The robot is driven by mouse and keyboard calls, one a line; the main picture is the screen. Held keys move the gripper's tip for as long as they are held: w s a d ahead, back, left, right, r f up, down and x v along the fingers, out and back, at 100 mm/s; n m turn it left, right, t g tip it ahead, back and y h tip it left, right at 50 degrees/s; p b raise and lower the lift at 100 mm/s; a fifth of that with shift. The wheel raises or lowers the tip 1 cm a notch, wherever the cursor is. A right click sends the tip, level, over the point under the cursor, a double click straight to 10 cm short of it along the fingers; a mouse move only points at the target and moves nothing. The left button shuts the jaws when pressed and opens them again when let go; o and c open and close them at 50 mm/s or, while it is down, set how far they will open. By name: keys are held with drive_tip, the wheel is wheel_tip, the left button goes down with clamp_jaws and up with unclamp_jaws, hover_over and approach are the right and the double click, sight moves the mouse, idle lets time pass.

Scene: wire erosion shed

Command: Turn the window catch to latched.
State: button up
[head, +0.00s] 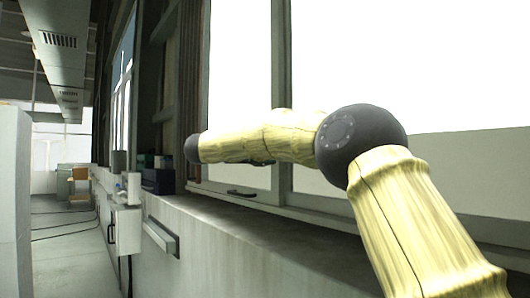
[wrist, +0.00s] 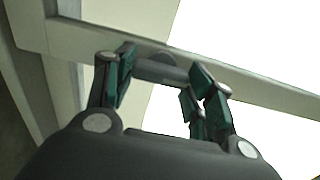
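The window catch (wrist: 158,70) is a dark grey, rounded bar on the pale window frame in the wrist view. My gripper (wrist: 163,63) has its green-padded fingers apart, one on each side of the catch. The fingertips are close to the catch's ends; I cannot tell whether they touch it. In the head view my arm crosses in front of the window and hides most of my gripper; only a small dark green bit (head: 263,162) shows below the arm. The catch cannot be made out there.
A dark handle (head: 241,193) sits on the lower window frame. The sill (head: 290,232) runs below the window. Dark boxes (head: 158,181) stand at its far end. A wall box (head: 125,230) and a grey bar (head: 160,236) jut from the wall.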

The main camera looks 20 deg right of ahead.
drive_tip(key=o, duration=0.4)
drive_tip(key=shift+w+d, duration=0.1)
drive_tip(key=shift+w, duration=0.1)
drive_tip(key=shift+s, duration=0.1)
drive_tip(key=v, duration=1.2)
drive_tip(key=shift+r, duration=0.1)
